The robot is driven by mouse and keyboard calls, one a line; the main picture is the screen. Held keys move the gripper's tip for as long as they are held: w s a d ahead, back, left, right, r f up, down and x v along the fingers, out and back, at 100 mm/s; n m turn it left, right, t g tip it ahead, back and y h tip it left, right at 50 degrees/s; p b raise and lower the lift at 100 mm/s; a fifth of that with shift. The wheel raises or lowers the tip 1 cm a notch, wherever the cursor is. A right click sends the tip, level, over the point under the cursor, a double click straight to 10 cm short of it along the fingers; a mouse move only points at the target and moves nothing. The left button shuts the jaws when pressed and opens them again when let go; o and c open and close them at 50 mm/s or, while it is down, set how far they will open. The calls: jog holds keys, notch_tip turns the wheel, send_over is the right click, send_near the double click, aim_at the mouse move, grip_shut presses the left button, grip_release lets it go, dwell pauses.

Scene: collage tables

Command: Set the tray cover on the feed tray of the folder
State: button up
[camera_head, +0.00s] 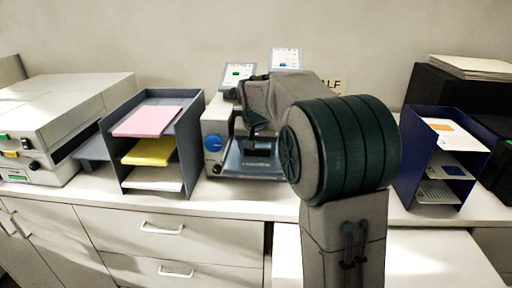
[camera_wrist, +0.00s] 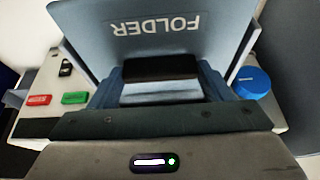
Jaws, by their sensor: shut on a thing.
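The folder (camera_head: 214,128) is a pale machine with a blue knob, standing on the counter behind my arm. A blue-grey panel (camera_wrist: 180,40) lettered FOLDER, upside down in the wrist view, lies at its front; I cannot tell how much of it is feed tray and how much cover. My gripper (camera_wrist: 160,85) is over this front part and shut on a dark bar (camera_wrist: 160,67), which seems to be the tray cover's handle. In the head view the gripper (camera_head: 258,140) is partly hidden by my arm. Whether the cover touches the tray cannot be told.
A grey paper sorter (camera_head: 190,130) with pink, yellow and white sheets stands left of the folder. A blue sorter (camera_head: 408,150) stands to the right. A pale machine (camera_head: 60,100) is at far left, and dark equipment (camera_head: 440,90) at far right. Two small signs rise behind the folder.

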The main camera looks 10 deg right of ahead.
jog(key=o, duration=1.1)
jog(key=b+v, duration=0.2)
jog(key=v, duration=1.2)
jog(key=s+f+n, duration=0.1)
jog(key=s+f, duration=0.5)
jog(key=s, duration=0.3)
jog(key=s+f+n+y, duration=0.1)
jog(key=s+f, duration=0.5)
jog(key=s, duration=0.3)
jog(key=s+f+n, duration=0.1)
jog(key=s+f, duration=0.6)
jog(key=s, duration=0.2)
jog(key=shift+s+n+g, duration=0.3)
